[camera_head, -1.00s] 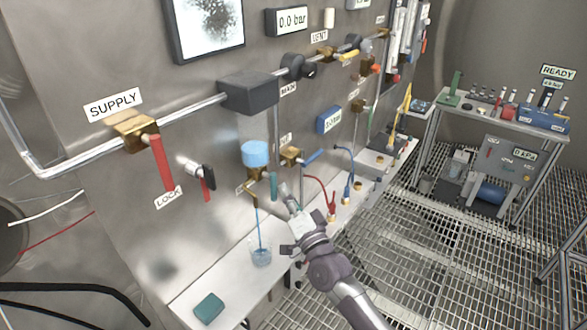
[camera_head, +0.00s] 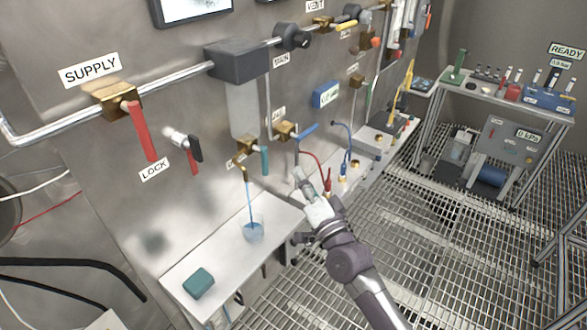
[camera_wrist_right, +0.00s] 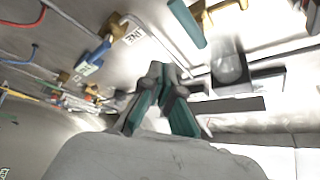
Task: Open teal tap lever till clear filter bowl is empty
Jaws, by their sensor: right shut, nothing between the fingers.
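The clear filter bowl (camera_head: 243,110) hangs under a dark grey block on the steel wall; no blue liquid shows in it. The teal tap lever (camera_head: 264,161) hangs straight down beside the brass tap (camera_head: 245,150) below the bowl. A thin blue stream (camera_head: 248,192) shows between the spout and the clear beaker (camera_head: 253,231), which holds some blue liquid. My right gripper (camera_head: 300,178) is shut and empty, to the right of the lever and apart from it. The right wrist view shows its closed fingers (camera_wrist_right: 160,76) and the teal lever (camera_wrist_right: 186,22). My left gripper is not in view.
A white shelf (camera_head: 215,256) carries the beaker and a teal block (camera_head: 198,283). A red lever (camera_head: 140,130), a blue-handled valve (camera_head: 290,130), and red and blue hoses sit along the wall. A bench (camera_head: 500,105) stands at the right, beyond grated floor.

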